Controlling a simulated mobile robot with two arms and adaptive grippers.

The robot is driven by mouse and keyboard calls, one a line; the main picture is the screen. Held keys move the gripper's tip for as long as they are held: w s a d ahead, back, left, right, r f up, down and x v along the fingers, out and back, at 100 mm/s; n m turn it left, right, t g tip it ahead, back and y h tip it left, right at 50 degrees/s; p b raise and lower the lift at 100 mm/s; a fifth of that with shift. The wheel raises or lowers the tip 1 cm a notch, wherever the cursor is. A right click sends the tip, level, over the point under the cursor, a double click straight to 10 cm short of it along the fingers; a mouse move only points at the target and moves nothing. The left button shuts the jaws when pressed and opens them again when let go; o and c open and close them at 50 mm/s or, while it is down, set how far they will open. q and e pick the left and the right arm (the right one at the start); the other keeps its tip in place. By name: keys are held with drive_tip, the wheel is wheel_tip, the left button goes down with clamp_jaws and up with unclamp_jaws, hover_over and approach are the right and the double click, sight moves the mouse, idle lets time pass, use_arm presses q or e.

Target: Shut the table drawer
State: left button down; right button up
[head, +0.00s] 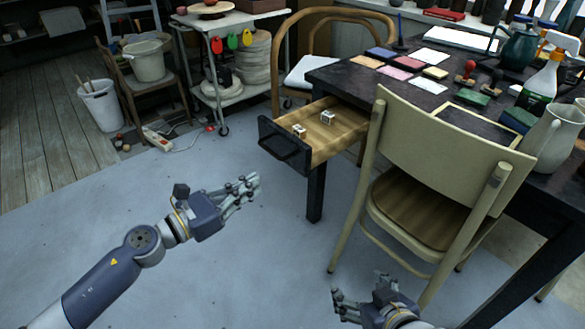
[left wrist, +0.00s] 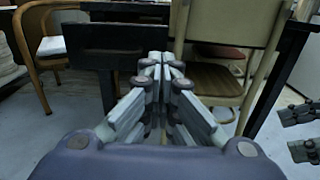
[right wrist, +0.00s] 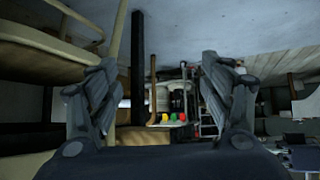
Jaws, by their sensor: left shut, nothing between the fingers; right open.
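The table drawer (head: 335,132) is pulled out from the left end of the dark table (head: 345,73). Its black front with a handle (head: 284,148) faces left, and two small white items lie inside on the wooden bottom. The drawer front also shows in the left wrist view (left wrist: 118,47), ahead of the fingers. My left gripper (head: 250,187) is shut and empty, below and left of the drawer front, apart from it. My right gripper (head: 362,288) is open and empty, low beside the cream chair; it also shows in the right wrist view (right wrist: 160,85).
A cream chair (head: 440,140) with a wooden seat stands right of the drawer, close to the table. A bentwood chair (head: 300,75) stands behind the drawer. A white trolley (head: 215,70) and a power strip (head: 157,138) are further left.

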use_arm(q)
approach(302, 157)
drive_tip(key=d, duration=0.1)
drive_tip(key=x, duration=0.4)
drive_tip(key=shift+w+d, duration=0.15)
drive_tip(key=shift+w, duration=0.35)
drive_tip(key=shift+w+d+b, duration=0.3)
drive_tip(key=shift+w+d, duration=0.1)
drive_tip(key=shift+d, duration=0.2)
use_arm(e)
drive_tip(key=shift+w+a+r+t, duration=0.2)
drive_tip(key=shift+w+r+t, duration=0.15)
drive_tip(key=shift+w+r, duration=0.15)
drive_tip(key=shift+w+a+r+t, duration=0.2)
drive_tip(key=shift+w+r+t, duration=0.2)
drive_tip(key=shift+w, duration=0.1)
